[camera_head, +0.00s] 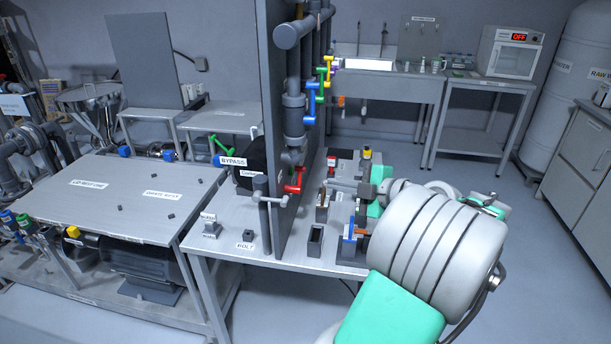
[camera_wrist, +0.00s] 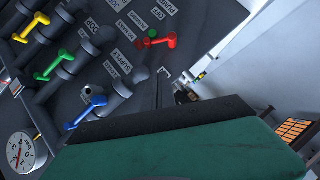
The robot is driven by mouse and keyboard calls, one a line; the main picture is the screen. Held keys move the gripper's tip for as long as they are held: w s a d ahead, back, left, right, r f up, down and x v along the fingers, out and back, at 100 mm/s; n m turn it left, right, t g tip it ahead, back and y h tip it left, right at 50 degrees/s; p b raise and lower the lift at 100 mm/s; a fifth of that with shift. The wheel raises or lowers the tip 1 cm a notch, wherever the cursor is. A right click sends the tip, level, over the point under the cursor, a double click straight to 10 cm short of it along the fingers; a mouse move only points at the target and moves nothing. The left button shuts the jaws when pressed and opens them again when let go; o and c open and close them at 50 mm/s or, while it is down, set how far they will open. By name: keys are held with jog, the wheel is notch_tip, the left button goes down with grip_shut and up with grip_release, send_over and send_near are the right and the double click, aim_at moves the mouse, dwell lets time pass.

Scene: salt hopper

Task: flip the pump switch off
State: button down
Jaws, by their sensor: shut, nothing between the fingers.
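The dark upright panel (camera_wrist: 125,65) fills much of the wrist view, with several small white labels that are tilted and hard to read. A red handle (camera_wrist: 170,41) and a small green spot beside it are near its top edge; I cannot tell whether this is the pump switch or its position. In the head view the panel (camera_head: 277,120) is edge-on, so its right face is mostly hidden. My gripper (camera_head: 366,191) is shut and empty, right of the panel above the table, partly hidden by my arm. I see no contact with the panel.
Yellow (camera_wrist: 35,27), green (camera_wrist: 52,65) and blue (camera_wrist: 87,112) valve handles stick out from pipes on the panel. A gauge (camera_wrist: 20,152) is at lower left. The table (camera_head: 285,245) holds small blocks and holders below my gripper. Open floor lies behind.

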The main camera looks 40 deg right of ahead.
jog(key=d+f+b+x, duration=0.1)
jog(key=b+x, duration=0.8)
jog(key=x, duration=0.4)
jog(key=shift+d, duration=0.75)
jog(key=shift+d+p, duration=0.1)
jog(key=shift+p, duration=0.2)
